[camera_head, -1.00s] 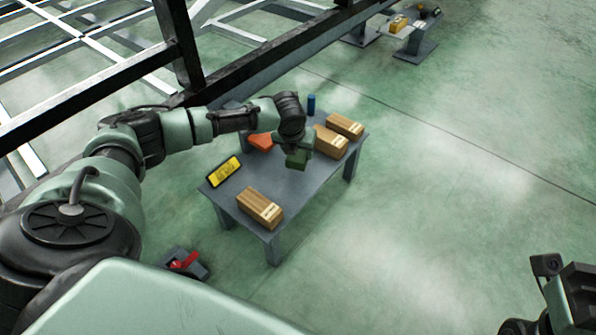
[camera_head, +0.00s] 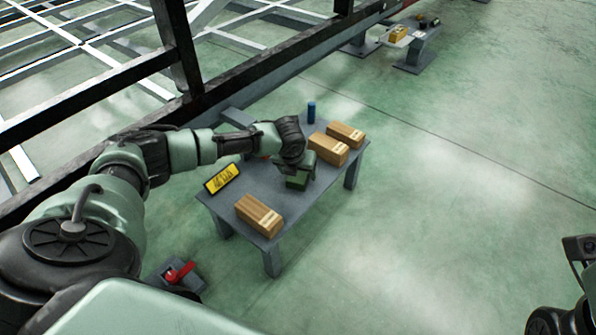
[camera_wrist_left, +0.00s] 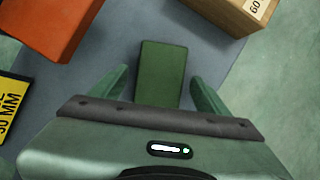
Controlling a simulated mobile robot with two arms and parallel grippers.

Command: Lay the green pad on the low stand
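The green pad (camera_wrist_left: 162,75) lies flat on the grey table top between the fingers of my left gripper (camera_wrist_left: 160,88), in the left wrist view. Gaps show on both sides of the pad, so the gripper is open around it and not touching its sides. In the head view my left gripper (camera_head: 298,178) points down at the table, and green surfaces of gripper and pad are hard to separate. A small low grey stand (camera_head: 188,283) with a red part is on the floor at lower left; I cannot tell whether it is the task's stand. My right gripper is not clearly visible.
The grey table (camera_head: 235,206) bears several cardboard boxes (camera_head: 259,215), a yellow sign (camera_head: 222,178), a blue can (camera_head: 311,112) and an orange block (camera_wrist_left: 48,25). A dark chassis beam (camera_head: 250,84) runs behind it. Far benches (camera_head: 415,55) stand at top right.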

